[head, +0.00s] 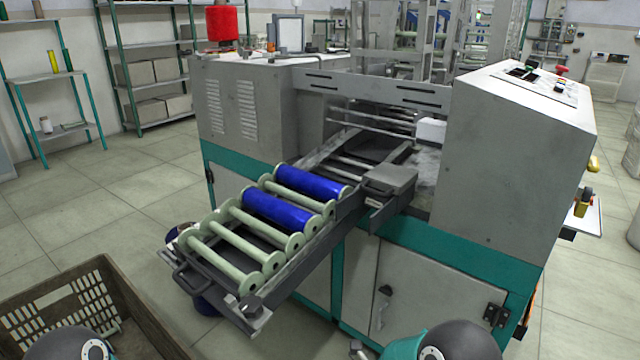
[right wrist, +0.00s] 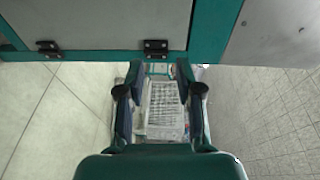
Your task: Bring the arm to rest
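My right gripper (right wrist: 158,76) shows in the right wrist view with its two dark fingers apart. It is open, with nothing between the fingers but the floor and a pale, striped object (right wrist: 163,108) beyond them. In the head view only rounded dark parts of my arms show at the bottom edge. My left gripper is out of view. The winding machine (head: 520,160) stands ahead, with a sloping rack (head: 212,290) in front. The rack holds pale green bobbins (head: 230,262), and two bobbins wound in blue (head: 277,212) lie toward its upper end.
A brown slatted crate (head: 135,310) is at the lower left. The machine's cabinet doors (head: 415,290) are close ahead; their lower edge shows in the right wrist view (right wrist: 95,25). Shelves (head: 150,50) stand at the back left. The floor between shelves and rack is clear.

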